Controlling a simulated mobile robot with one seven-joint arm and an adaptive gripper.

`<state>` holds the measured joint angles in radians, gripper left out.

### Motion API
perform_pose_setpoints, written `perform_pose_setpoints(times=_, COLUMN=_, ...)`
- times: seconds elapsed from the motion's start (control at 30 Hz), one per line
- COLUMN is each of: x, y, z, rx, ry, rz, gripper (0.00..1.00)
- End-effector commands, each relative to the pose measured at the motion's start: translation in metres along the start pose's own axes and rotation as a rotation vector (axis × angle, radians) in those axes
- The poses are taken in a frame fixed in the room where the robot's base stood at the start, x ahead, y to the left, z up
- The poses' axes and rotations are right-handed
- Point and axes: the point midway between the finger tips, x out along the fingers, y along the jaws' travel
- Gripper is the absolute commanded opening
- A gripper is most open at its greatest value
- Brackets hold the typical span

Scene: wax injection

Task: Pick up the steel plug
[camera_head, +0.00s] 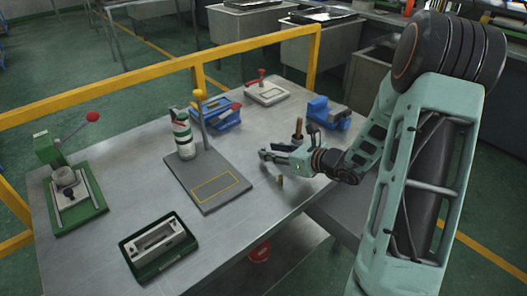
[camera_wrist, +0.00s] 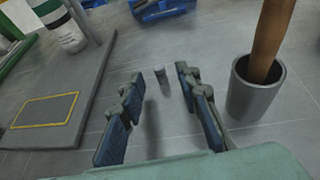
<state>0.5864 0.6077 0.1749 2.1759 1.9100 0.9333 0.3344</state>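The steel plug (camera_wrist: 160,76) appears to be the small grey cylinder on the metal table in the wrist view. It shows in the gap between the fingertips of my gripper (camera_wrist: 158,86), with clear space on both sides. My gripper is open and empty, with its blue-padded fingers apart. In the head view my gripper (camera_head: 268,153) is low over the table, right of the grey board. I cannot make out the plug there; the gripper may hide it.
A grey cup (camera_wrist: 254,91) with a wooden handle (camera_wrist: 270,38) stands close right of my gripper. A grey board (camera_head: 207,181) with a yellow outline lies left. A blue vise (camera_head: 321,112) sits behind.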

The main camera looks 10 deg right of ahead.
Motion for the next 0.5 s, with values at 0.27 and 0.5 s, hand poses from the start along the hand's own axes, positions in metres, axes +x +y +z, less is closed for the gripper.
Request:
perform_pose_setpoints(times=0.27, x=0.024, y=0.000, z=0.000, rx=0.000, ry=0.000, rz=0.001, gripper=0.31)
perform_pose_setpoints(times=0.5, x=0.024, y=0.000, z=0.000, rx=0.000, ry=0.000, rz=0.001, gripper=0.23)
